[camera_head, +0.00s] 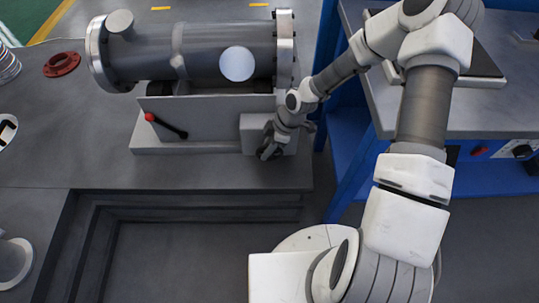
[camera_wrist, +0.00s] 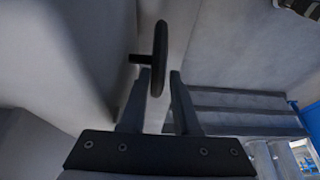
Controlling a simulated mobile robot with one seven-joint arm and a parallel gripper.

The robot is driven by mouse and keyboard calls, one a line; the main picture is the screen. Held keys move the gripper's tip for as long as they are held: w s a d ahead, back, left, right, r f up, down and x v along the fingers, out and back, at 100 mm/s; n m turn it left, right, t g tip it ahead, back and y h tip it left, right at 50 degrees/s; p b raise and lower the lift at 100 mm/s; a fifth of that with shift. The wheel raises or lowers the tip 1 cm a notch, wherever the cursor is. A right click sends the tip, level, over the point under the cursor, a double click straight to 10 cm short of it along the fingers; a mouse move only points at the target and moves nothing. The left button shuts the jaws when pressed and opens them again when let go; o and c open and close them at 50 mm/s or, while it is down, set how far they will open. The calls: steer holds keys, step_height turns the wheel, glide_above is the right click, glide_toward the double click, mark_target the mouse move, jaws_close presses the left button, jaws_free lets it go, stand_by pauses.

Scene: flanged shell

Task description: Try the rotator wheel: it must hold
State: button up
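The rotator wheel (camera_wrist: 160,58) is a black handwheel seen nearly edge-on in the wrist view, on a short dark shaft from a pale grey wall at left. My gripper (camera_wrist: 159,78) has one finger on each side of its lower rim. A narrow gap shows between fingers and rim, so the gripper looks open around it; contact is not clear. In the head view my gripper (camera_head: 268,152) is at the grey box (camera_head: 256,124) on the right end of the stand, and hides most of the wheel. The flanged shell (camera_head: 205,52) lies horizontally on the stand (camera_head: 212,116).
A red-knobbed lever (camera_head: 168,126) sticks out from the stand's front. A red ring (camera_head: 61,64) lies on the grey table at left. A blue-framed bench (camera_head: 480,110) stands close at right. A stepped recess (camera_head: 180,240) opens in front of the stand.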

steer(key=shift+w+r, duration=0.1)
stand_by(0.3)
steer(key=shift+d+r+p, duration=0.15)
steer(key=shift+r+p, duration=0.25)
steer(key=shift+p, duration=0.05)
steer(key=p+v, duration=0.5)
steer(key=v, duration=0.1)
steer(key=shift+d, duration=0.1)
steer(key=shift+r, duration=0.1)
stand_by(0.3)
